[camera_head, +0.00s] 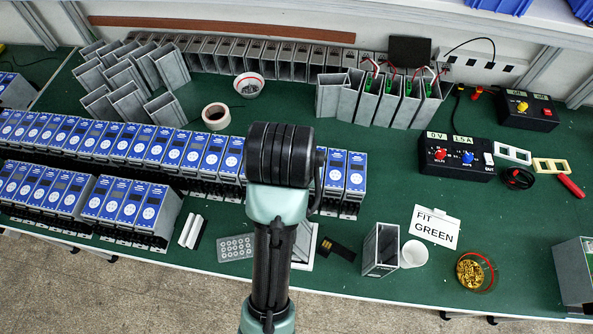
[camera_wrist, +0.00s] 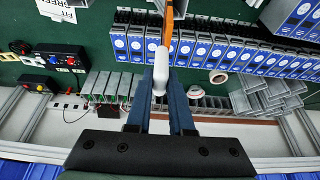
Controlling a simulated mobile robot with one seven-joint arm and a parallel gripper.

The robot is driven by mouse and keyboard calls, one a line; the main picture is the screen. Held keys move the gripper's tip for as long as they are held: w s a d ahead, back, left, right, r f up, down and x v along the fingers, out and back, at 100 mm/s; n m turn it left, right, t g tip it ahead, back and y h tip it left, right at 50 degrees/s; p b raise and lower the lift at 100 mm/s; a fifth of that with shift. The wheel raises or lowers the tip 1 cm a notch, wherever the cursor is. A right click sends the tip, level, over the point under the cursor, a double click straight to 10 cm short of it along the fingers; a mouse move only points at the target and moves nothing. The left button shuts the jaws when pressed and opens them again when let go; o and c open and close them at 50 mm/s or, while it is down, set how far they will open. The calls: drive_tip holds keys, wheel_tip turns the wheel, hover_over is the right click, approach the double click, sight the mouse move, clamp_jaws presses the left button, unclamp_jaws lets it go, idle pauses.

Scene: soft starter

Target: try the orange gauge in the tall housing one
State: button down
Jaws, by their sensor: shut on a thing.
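In the wrist view my gripper (camera_wrist: 166,88) is shut on the orange gauge (camera_wrist: 167,28). The white part of the gauge (camera_wrist: 160,72) is at the fingertips, and its orange length runs away from them to the top edge of the picture. In the head view my arm stands in front, and the gripper and gauge are hidden. An open grey housing (camera_head: 380,250) stands alone near the front of the table. Several open grey housings (camera_head: 348,98) with green boards and red leads stand at the back. I cannot tell which one is the tall housing one.
Long rows of blue-faced units (camera_head: 100,140) fill the left. Loose grey housings (camera_head: 126,80) lie behind them near a tape roll (camera_head: 216,116). A card reading FIT GREEN (camera_head: 435,227), a white cup (camera_head: 413,254) and a black meter box (camera_head: 455,158) are right.

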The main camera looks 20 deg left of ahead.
drive_tip(key=shift+f, duration=0.1)
drive_tip(key=shift+f+b, duration=1.7)
drive_tip(key=shift+f, duration=1.15)
drive_tip(key=shift+r+p, duration=0.1)
drive_tip(key=shift+p, duration=1)
drive_tip(key=shift+f, duration=0.3)
drive_tip(key=shift+s+f+p, duration=0.15)
drive_tip(key=shift+f+p, duration=0.1)
drive_tip(key=shift+p, duration=0.35)
idle(1.0)
